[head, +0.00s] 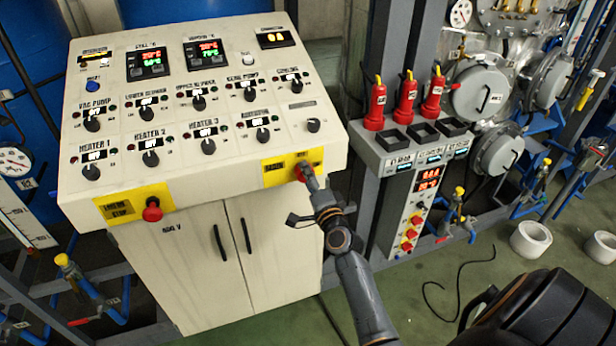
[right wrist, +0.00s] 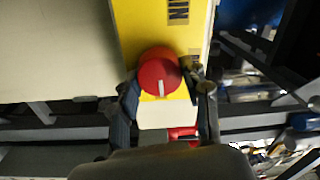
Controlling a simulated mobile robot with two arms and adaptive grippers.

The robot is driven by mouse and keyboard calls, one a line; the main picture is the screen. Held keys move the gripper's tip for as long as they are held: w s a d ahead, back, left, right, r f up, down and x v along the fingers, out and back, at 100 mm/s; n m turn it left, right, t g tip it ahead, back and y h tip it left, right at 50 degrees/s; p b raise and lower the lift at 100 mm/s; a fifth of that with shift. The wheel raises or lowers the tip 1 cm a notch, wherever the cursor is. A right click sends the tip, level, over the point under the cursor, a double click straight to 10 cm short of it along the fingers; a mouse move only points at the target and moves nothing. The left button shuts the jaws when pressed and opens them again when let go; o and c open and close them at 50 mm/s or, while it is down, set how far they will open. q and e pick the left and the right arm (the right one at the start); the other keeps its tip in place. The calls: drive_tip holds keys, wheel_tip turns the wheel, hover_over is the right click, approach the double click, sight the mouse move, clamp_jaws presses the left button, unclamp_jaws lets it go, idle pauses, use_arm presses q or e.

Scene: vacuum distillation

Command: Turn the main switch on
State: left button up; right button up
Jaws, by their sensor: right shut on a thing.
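The main switch is a red knob on a yellow plate (head: 274,173) at the lower right of the control cabinet's sloped panel. In the right wrist view the red knob (right wrist: 160,72) faces me, with a white mark on its lower half, pointing down in that picture. My right gripper (head: 306,172) reaches up to the knob from the lower right. Its two fingers (right wrist: 163,98) stand on either side of the knob and are shut on it. Fingers partly hide the knob in the head view. My left gripper is not in view.
A red emergency stop button (head: 152,209) on a yellow plate sits at the panel's lower left. Rows of black knobs and lit displays (head: 149,62) cover the panel. Red-handled tools (head: 405,98) stand in a grey rack to the right. White rings (head: 530,240) lie on the green floor.

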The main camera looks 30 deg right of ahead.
drive_tip(key=shift+m, duration=0.3)
idle(0.4)
drive_tip(key=o, duration=1.2)
drive_tip(key=shift+c, duration=0.2)
drive_tip(key=v, duration=1.2)
